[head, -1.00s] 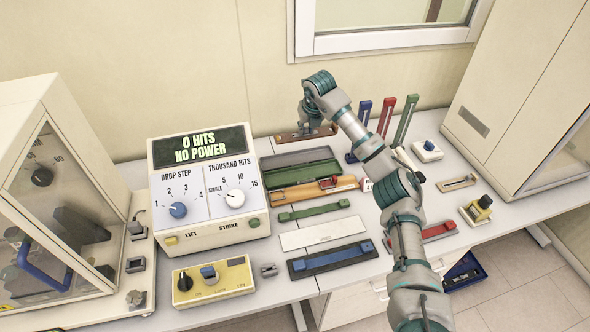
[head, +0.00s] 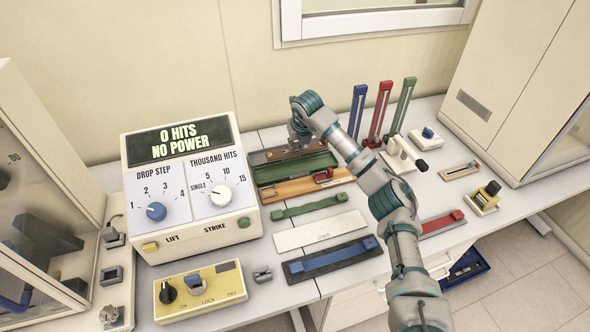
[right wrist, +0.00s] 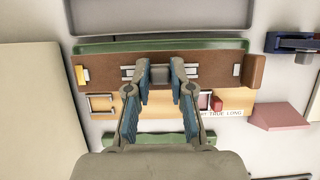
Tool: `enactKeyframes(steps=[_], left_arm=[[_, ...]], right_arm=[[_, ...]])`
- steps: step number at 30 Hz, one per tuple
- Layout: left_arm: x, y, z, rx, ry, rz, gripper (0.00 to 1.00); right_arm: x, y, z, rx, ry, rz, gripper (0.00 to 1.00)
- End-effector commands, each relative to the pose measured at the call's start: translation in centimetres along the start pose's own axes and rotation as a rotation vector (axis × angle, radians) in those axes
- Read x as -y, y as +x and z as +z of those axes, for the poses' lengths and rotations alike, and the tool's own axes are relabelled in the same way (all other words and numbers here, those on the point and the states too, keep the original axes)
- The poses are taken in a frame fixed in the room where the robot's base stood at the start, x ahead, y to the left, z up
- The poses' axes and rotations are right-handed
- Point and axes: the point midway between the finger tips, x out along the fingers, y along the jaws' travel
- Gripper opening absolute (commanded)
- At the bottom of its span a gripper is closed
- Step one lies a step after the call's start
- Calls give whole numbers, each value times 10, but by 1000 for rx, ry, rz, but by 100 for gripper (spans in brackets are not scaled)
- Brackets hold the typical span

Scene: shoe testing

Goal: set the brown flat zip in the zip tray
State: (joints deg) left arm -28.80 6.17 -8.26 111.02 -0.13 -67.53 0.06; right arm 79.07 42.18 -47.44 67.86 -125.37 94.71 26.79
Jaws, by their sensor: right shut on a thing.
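The brown flat zip (head: 268,157) is a long brown strip with pale end pieces. My right gripper (head: 298,141) is shut on the middle of it, and its fingers also show in the right wrist view (right wrist: 160,76). The zip (right wrist: 107,72) lies crosswise in that grip. An open green tray (head: 290,172), which looks like the zip tray, lies just in front of and below the zip in the head view. In the right wrist view the zip hides most of it, with a green rim (right wrist: 160,45) showing behind. Contact cannot be told. My left gripper is out of view.
An orange-tan board (head: 290,188) with a printed label lies just in front of the green tray. A green strip (head: 310,206), a white plate (head: 320,231) and a blue strip (head: 332,258) lie nearer. The control box (head: 190,180) stands close at left. Upright blue, red and green pieces stand at right.

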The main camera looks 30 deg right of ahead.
Motion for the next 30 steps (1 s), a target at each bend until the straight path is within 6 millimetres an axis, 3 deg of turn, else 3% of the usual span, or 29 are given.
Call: enactKeyframes(steps=[1,6,11,18,23,24,27,30], left_arm=[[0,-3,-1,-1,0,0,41],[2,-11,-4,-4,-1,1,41],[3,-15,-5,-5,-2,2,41],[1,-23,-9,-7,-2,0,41],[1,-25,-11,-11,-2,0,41],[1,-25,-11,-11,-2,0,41],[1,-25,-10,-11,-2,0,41],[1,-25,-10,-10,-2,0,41]], right_arm=[[0,13,-6,-6,-1,-2,0],[-2,39,-17,-4,-1,-3,0],[-4,50,-22,-1,-3,-4,0],[0,80,-34,-3,-1,-2,0],[0,81,-34,-1,0,-1,0],[0,81,-34,-2,0,-2,24],[0,81,-34,-2,0,-2,47],[0,81,-34,-3,0,-2,47]])
